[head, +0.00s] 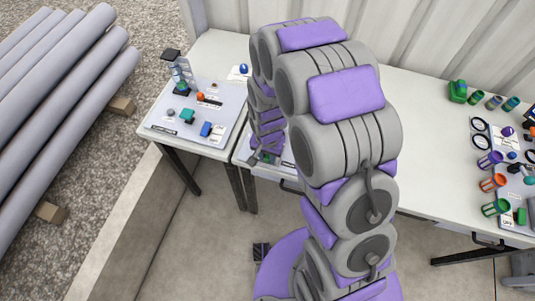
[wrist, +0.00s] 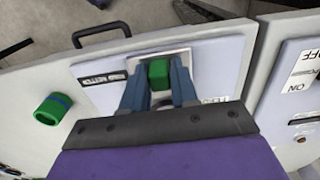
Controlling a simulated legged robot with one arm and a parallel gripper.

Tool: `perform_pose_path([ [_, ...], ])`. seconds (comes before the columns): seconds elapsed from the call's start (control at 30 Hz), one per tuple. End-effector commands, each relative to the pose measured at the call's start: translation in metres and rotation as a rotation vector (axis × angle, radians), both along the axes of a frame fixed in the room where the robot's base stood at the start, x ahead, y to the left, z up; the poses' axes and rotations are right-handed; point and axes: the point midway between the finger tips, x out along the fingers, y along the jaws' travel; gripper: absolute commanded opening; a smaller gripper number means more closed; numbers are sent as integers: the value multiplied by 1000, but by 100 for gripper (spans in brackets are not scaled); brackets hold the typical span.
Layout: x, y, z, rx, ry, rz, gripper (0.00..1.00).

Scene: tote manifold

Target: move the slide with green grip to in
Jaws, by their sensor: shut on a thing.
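The green grip (wrist: 159,74) of the slide shows in the wrist view, between the two fingers of my gripper (wrist: 158,82). My gripper is shut on this grip. The grip stands over a pale plate on a light panel (wrist: 95,92), with a dark label (wrist: 102,79) to its left. The rest of the slide and its end positions are hidden by my fingers and palm.
A dark handle (wrist: 101,34) is at the table edge. Another panel with ON and OFF marks (wrist: 305,80) is at right. In the head view, a left board (head: 165,127) holds several small parts.

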Motion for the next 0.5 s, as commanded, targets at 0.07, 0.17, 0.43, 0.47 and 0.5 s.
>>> perform_pose_path([
  [0.07, 1, 0, 0, 0, -2, 0, 0],
  [0.17, 1, 1, 0, 0, -2, 0, 0],
  [0.43, 4, -1, 1, 1, -3, -1, 0],
  [0.47, 7, -1, 1, 1, -4, -1, 0],
  [0.5, 13, -3, 2, 1, -5, -1, 0],
])
